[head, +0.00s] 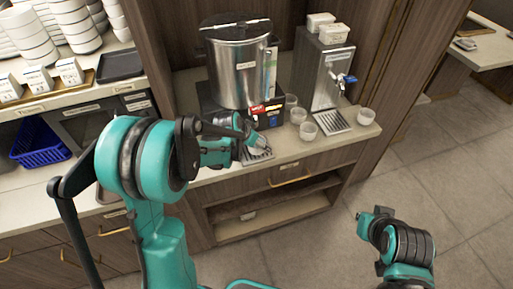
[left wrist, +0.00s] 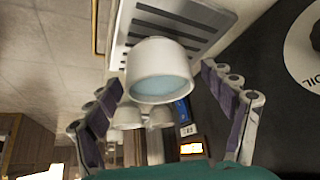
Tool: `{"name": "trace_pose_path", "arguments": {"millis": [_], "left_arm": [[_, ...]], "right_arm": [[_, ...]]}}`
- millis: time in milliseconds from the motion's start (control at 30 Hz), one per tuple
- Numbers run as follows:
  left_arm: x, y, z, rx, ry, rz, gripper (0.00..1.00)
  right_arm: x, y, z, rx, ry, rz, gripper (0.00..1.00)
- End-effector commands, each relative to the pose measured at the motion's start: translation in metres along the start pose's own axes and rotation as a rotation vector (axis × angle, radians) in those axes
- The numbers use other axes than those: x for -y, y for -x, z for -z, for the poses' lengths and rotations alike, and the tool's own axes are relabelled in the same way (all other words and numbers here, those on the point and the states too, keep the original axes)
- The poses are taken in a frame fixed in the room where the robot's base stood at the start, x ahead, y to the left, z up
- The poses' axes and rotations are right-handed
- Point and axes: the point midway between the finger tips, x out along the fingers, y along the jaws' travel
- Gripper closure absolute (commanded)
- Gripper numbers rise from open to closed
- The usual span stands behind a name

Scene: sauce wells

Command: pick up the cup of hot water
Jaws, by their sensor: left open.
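A pale cup (left wrist: 158,75) holding light blue water shows in the left wrist view, against a slotted drip tray (left wrist: 178,22). In the head view this cup (head: 259,142) is partly hidden at the drip tray (head: 257,156) before the large steel urn (head: 238,72). My left gripper (head: 246,137) is open at the cup. In the left wrist view its two fingers stand apart on either side of the cup, with visible gaps. Part of my right arm shows at the lower right of the head view, but I cannot make out its gripper.
Several other cups, including one at the counter front (head: 308,131), stand right of the urn. A smaller steel dispenser (head: 318,70) has another cup (head: 366,116) near its drip tray (head: 331,122). Stacked bowls (head: 30,40) and a blue basket (head: 38,144) are at left. Floor is open at right.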

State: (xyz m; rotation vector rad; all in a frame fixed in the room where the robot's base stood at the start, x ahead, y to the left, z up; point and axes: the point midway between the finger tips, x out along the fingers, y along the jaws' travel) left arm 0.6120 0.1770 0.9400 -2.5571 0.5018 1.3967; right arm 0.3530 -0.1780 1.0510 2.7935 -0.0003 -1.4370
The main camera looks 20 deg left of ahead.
Motion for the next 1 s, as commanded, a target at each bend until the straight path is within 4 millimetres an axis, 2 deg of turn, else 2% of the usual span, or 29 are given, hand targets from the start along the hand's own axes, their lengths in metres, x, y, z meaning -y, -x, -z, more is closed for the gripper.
{"name": "trace_pose_path", "arguments": {"millis": [67,167,300,633,833,1000], "left_arm": [[0.0,0.001,0.0,0.0,0.0,0.0,0.18],[0.0,0.001,0.0,0.0,0.0,0.0,0.42],[0.0,0.001,0.0,0.0,0.0,0.0,0.78],[0.0,0.002,0.001,0.0,0.0,0.0,0.79],[0.0,0.017,0.01,0.0,0.0,0.0,0.79],[0.001,0.034,-0.021,0.001,0.003,0.002,0.79]], "right_arm": [[0.0,0.0,0.0,0.0,0.0,0.0,1.0],[0.0,0.0,0.0,0.0,0.0,0.0,1.0],[0.0,0.0,0.0,0.0,0.0,0.0,1.0],[0.0,0.001,0.001,0.0,0.0,0.0,1.0],[0.0,0.008,0.006,0.0,0.0,0.0,1.0],[0.0,0.012,0.008,0.0,0.0,0.0,1.0]]}}
